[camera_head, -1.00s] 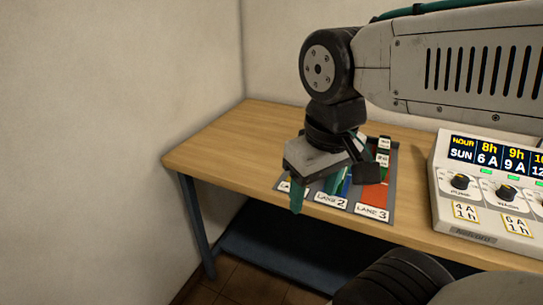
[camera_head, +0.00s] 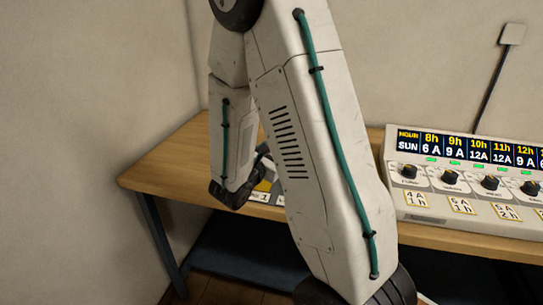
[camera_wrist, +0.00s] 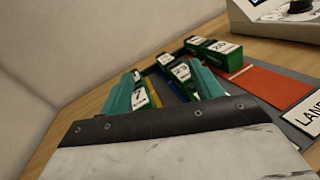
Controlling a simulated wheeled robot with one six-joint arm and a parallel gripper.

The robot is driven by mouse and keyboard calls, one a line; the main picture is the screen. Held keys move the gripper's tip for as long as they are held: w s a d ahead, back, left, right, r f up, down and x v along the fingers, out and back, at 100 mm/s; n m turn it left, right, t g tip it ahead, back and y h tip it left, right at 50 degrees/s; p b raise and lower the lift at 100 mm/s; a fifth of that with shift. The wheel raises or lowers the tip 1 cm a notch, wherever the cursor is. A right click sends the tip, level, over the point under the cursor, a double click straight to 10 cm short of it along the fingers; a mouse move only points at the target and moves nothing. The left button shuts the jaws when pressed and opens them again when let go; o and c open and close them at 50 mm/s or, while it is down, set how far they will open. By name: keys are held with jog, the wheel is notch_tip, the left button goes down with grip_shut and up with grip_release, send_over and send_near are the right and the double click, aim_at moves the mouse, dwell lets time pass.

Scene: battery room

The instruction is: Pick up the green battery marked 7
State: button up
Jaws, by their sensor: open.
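The green battery marked 7 (camera_wrist: 139,97) shows in the wrist view with a white label, in the leftmost lane of the lane board. My gripper (camera_wrist: 160,76) is open, with its two teal fingers pointing at the batteries. The left finger is close beside battery 7 and overlaps it in the picture; I cannot tell whether they touch. The right finger is near a green battery (camera_wrist: 181,72) whose number looks like 25 or 29. In the head view my arm hides battery 7 and the fingers.
Another green battery (camera_wrist: 222,47), seemingly marked 20, stands farther back by a red lane strip (camera_wrist: 270,83). A charger panel (camera_head: 460,205) with knobs stands right on the wooden table (camera_head: 165,165). Walls close in behind and left.

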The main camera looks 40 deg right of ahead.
aim_at(272, 154)
jog(key=w+f+n+t, duration=0.1)
jog(key=f+n, duration=0.1)
jog(key=w+a+f+n+t+y, duration=0.1)
jog(key=w+f+n+t, duration=0.1)
jog(key=f, duration=0.1)
jog(key=w+f+n+t+y, duration=0.1)
jog(key=w+f+n+t, duration=0.1)
jog(key=shift+w+a+f, duration=0.15)
jog(key=x, duration=0.6)
jog(key=shift+w+f, duration=0.1)
jog(key=shift+w, duration=0.05)
jog(key=x, duration=0.5)
jog(key=shift+w+d+f, duration=0.1)
jog(key=shift+w+d, duration=0.05)
jog(key=shift+d, duration=0.05)
grip_shut()
